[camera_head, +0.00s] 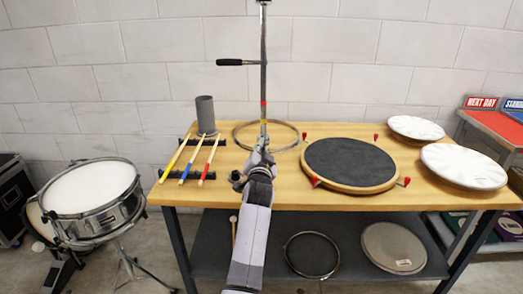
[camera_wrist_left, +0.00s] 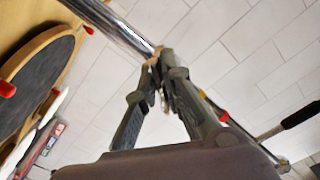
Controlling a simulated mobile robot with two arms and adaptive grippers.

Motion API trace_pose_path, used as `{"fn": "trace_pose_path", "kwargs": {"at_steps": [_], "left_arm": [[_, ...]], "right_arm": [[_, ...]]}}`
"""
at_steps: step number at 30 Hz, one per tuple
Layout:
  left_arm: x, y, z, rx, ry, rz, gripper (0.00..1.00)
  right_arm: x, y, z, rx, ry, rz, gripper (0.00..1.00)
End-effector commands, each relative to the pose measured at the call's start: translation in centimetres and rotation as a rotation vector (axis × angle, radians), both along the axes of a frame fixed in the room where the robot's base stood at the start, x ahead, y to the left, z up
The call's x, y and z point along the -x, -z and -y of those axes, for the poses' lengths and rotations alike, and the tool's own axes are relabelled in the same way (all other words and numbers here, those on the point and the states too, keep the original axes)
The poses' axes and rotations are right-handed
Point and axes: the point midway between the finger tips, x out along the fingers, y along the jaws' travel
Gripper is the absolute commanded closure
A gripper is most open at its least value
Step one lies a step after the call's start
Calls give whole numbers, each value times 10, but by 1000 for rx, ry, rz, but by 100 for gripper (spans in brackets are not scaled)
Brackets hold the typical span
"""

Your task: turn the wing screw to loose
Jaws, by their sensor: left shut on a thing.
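A metal stand (camera_head: 263,75) rises upright in the middle of the head view, with a black-gripped side handle (camera_head: 232,62) and red and yellow marks on its rod. My left gripper (camera_head: 261,154) is at the lower part of the stand, its arm coming up from the bottom. In the left wrist view the fingertips of my left gripper (camera_wrist_left: 164,58) close together at the end of the chrome tube (camera_wrist_left: 125,27), beside the thinner rod with a red mark (camera_wrist_left: 224,116). The wing screw is between the fingertips and almost wholly hidden; its angle cannot be told.
The wooden bench (camera_head: 230,190) carries drumsticks (camera_head: 190,158), a grey cup (camera_head: 205,114), a hoop (camera_head: 290,142), a dark round pad (camera_head: 350,162) with red knobs and two white drumheads (camera_head: 464,166). A snare drum (camera_head: 95,190) stands left of the bench.

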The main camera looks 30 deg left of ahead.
Motion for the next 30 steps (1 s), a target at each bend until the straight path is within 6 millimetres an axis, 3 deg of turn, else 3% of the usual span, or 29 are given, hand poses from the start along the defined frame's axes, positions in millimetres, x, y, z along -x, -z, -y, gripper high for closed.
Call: {"fn": "trace_pose_path", "kwargs": {"at_steps": [12, 13, 22, 30], "left_arm": [[0, 4, 0, 9, 0, -3, 100], [0, 4, 0, 8, 0, -4, 91], [0, 2, 0, 6, 0, 0, 71], [0, 0, 0, 5, 0, 1, 71]], "right_arm": [[0, 0, 0, 0, 0, 0, 60], [0, 0, 0, 0, 0, 0, 60], [0, 0, 0, 0, 0, 0, 60], [-1, 0, -2, -2, 1, 1, 60]]}}
